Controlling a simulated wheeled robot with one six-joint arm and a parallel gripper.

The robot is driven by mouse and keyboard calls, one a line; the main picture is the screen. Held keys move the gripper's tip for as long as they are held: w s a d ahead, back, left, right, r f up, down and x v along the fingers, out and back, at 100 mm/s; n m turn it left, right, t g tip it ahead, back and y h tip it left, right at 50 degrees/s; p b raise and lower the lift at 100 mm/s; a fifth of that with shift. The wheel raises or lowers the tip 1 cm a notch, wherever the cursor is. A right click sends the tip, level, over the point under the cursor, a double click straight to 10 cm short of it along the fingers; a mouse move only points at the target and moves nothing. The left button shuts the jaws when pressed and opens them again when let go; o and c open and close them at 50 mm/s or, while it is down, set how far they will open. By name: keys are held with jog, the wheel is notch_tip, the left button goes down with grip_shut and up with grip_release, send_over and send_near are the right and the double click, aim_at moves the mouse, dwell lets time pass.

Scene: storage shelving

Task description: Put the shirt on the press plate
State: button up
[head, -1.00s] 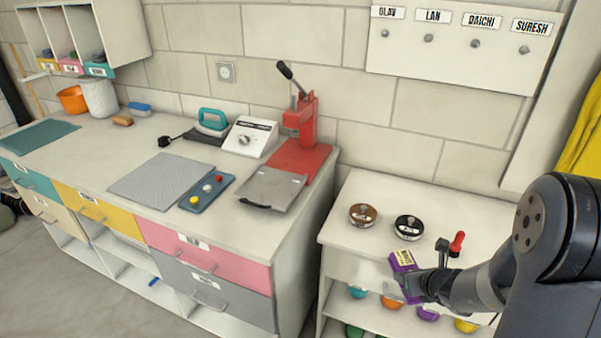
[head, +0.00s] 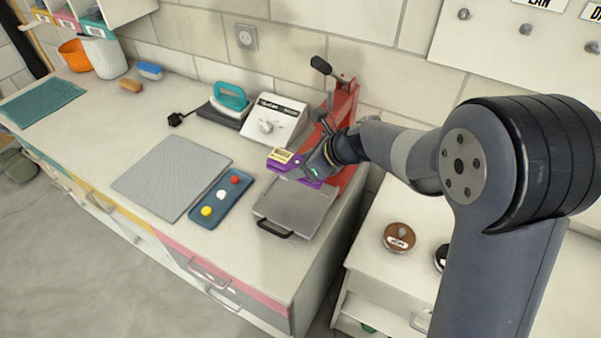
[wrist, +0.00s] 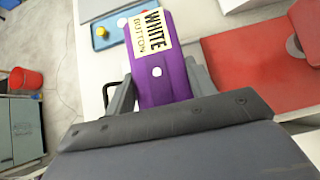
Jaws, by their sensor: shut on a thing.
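The purple folded shirt (head: 283,162) has a label reading "WHITE BUTTON" and a white button; it also shows in the wrist view (wrist: 168,72). My gripper (head: 308,170) is shut on it, with a finger on each side in the wrist view (wrist: 160,92). In the head view the shirt appears over the back of the grey press plate (head: 293,208), which has a dark handle at its front. Whether the shirt touches the plate cannot be told. The red press (head: 345,112) with its lever stands behind, partly hidden by my arm.
Left of the plate lie a blue tray (head: 208,212) with red, white and yellow buttons and a grey ribbed mat (head: 160,190). A white control box (head: 262,133) and a teal iron (head: 230,98) stand behind. Two round tins are on the right shelf, one brown (head: 399,238).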

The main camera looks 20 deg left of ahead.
notch_tip(320, 180, down, 10)
jog(key=shift+a+r, duration=0.15)
jog(key=shift+r, duration=0.05)
dwell(0.3)
jog(key=shift+f+b, duration=0.2)
jog(key=shift+b, duration=0.2)
jog(key=o, duration=1)
jog(key=shift+r, duration=0.15)
jog(key=shift+r+p, duration=0.2)
jog(key=shift+p, duration=0.1)
jog(key=v, duration=1.1)
jog(key=shift+d+r+b, duration=0.2)
jog(key=shift+d+b, duration=0.15)
jog(key=shift+b, duration=0.05)
